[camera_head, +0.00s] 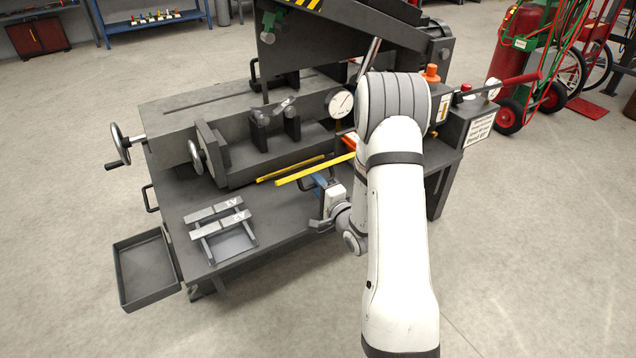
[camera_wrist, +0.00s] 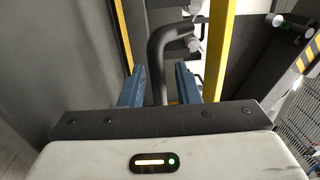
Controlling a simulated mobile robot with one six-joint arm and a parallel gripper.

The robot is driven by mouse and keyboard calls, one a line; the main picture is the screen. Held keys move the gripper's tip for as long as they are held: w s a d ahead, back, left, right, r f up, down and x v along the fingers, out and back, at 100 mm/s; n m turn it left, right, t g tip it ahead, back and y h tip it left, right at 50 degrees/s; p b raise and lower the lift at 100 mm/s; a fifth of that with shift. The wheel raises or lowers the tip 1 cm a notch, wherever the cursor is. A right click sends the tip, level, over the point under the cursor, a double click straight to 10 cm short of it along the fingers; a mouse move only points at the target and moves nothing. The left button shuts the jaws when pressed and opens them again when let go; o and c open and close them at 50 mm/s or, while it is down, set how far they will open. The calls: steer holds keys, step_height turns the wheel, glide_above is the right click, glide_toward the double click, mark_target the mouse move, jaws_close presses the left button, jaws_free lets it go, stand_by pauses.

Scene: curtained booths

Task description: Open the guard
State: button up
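The guard (camera_head: 316,171) appears as a yellow-edged part low on the front of the grey machine; how it is hinged is hard to make out. In the wrist view, its yellow bars (camera_wrist: 216,45) run up the picture. A bent dark grey handle (camera_wrist: 158,50) stands between them. My gripper (camera_wrist: 160,88) has two blue fingers apart, with the handle's lower leg between them, nearer the left finger. Contact cannot be told. In the head view, my gripper (camera_head: 324,184) is beside the yellow bar, partly hidden by my wrist.
A rack with marked grey bars (camera_head: 222,225) lies on the bench's front left, and a grey tray (camera_head: 147,270) sticks out below. A dial gauge (camera_head: 340,104) and a control box (camera_head: 470,120) are nearby. Open floor lies in front and to the right.

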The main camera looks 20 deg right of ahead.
steer(key=shift+s, duration=0.1)
steer(key=p+v, duration=0.1)
steer(key=v, duration=0.6)
steer(key=shift+s+p, duration=0.3)
steer(key=shift+p, duration=0.1)
steer(key=shift+r, duration=0.1)
step_height(320, 180, up, 26)
steer(key=s+n+g+h+p, duration=0.2)
steer(key=n+g+h+p, duration=0.5)
steer(key=p, duration=1.2)
steer(key=s+a+r+n+g+y+p, duration=0.1)
steer(key=s+a+r+n+g+p, duration=0.3)
steer(key=s+r, duration=0.6)
steer(key=s+a+r+n+g+y+p, duration=0.1)
steer(key=s+a+r+n+g+p, duration=0.3)
steer(key=s+r+p, duration=0.5)
step_height(320, 180, up, 3)
steer(key=s, duration=0.2)
steer(key=shift+s+g, duration=0.3)
